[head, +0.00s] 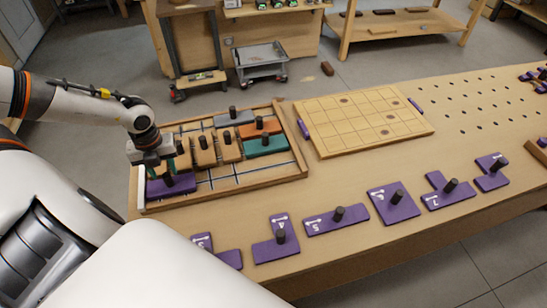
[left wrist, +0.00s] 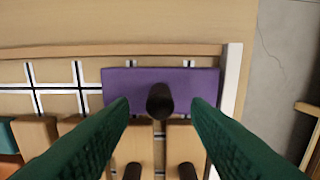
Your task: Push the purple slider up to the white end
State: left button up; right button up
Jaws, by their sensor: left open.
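The purple slider (left wrist: 135,88) is a flat block with an upright black knob (left wrist: 160,101). It lies along one long wall of the wooden tray, and also shows in the head view (head: 184,186) at the tray's near left corner. The white end (left wrist: 232,80) is the tray's right edge in the left wrist view. The slider's right edge is very close to it; I cannot tell whether they touch. My left gripper (left wrist: 160,108) is open over the slider, its dark green fingers on either side of the knob and apart from it. My right gripper is out of view.
Tan blocks (head: 204,152) with knobs sit beside the slider; orange, green and grey blocks lie farther in. The tray floor right of the slider in the head view is clear. Several purple pieces (head: 338,218) line the bench front, and a wooden board (head: 365,120) lies behind.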

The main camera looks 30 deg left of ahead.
aim_at(166, 175)
pick_arm(q)
jog(key=shift+r+p, duration=1.25)
jog(key=shift+r, duration=0.8)
